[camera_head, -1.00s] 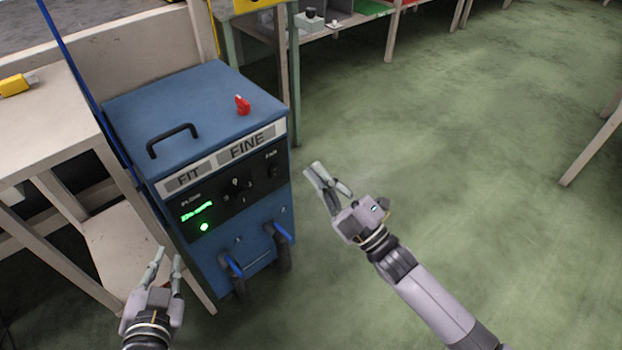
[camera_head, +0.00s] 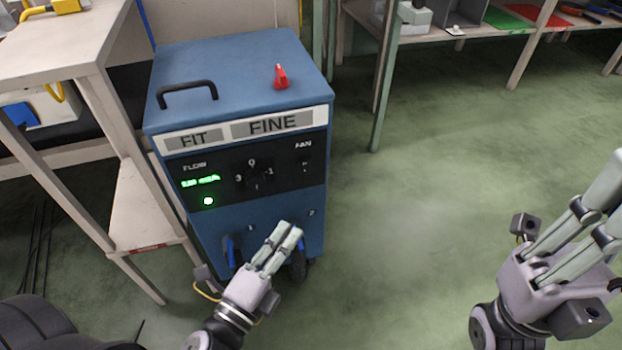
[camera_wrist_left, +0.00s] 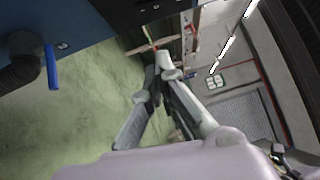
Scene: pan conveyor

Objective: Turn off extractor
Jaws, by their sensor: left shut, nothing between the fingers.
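The extractor (camera_head: 235,75) is a blue cabinet marked FIT and FINE. Its black front panel has a dark dial (camera_head: 255,176) with numbers around it, a FAN switch (camera_head: 304,166), a lit green FLOW display (camera_head: 201,181) and a lit green lamp (camera_head: 208,201). My left gripper (camera_head: 289,232) is shut and empty in front of the cabinet's lower front, below the panel. In the left wrist view its fingertips (camera_wrist_left: 161,62) meet, with the blue cabinet (camera_wrist_left: 85,22) at upper left. My right gripper (camera_head: 618,195) is open at the right, away from the cabinet.
A red object (camera_head: 281,77) and a black handle (camera_head: 187,92) are on the cabinet top. Hoses with blue levers (camera_head: 229,251) are low on its front. A wooden bench (camera_head: 60,42) stands close at left, shelving (camera_head: 475,32) behind right. Green floor (camera_head: 420,190) is open to the right.

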